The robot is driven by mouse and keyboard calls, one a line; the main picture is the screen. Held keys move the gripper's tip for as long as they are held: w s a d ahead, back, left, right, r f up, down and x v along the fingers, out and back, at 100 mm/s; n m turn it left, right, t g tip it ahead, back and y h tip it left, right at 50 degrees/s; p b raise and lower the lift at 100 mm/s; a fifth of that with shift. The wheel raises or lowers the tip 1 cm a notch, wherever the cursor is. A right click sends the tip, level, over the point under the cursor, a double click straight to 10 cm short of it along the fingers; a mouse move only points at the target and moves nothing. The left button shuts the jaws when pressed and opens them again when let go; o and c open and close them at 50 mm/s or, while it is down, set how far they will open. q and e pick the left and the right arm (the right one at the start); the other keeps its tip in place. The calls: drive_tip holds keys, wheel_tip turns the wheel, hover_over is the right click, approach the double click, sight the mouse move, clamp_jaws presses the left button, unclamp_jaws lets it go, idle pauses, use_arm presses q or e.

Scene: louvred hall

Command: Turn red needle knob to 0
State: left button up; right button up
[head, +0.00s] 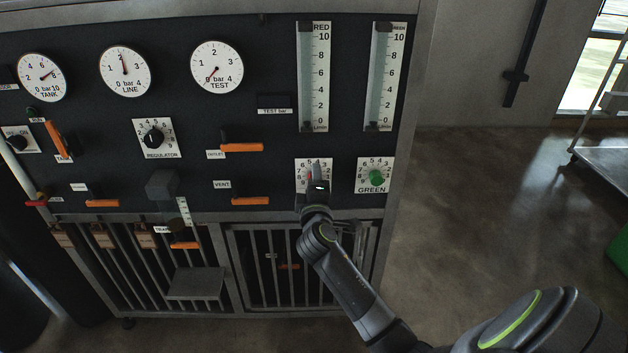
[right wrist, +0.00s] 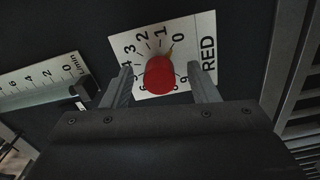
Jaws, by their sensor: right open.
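The red needle knob (right wrist: 160,76) sits on its white numbered plate (right wrist: 150,45) in the right wrist view. Its small yellowish pointer aims between the 1 and the 0, seemingly nearer the 0. My right gripper (right wrist: 161,68) is open, with one finger on each side of the knob and a visible gap on both sides. In the head view my right gripper (head: 317,178) covers the knob; part of the white plate (head: 301,166) shows around it. The RED flow tube (head: 313,80) is above it, with a dark piece near the 0 end. My left gripper is not in view.
The green knob (head: 376,177) is just right of the red plate. An orange VENT handle (head: 250,202) lies to the left. The REGULATOR knob (head: 153,138) and three round gauges are farther left. A barred cage front (head: 265,265) is below the panel.

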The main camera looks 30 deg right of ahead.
use_arm(q)
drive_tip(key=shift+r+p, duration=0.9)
drive_tip(key=shift+p, duration=0.05)
use_arm(e)
drive_tip(key=v, duration=0.7)
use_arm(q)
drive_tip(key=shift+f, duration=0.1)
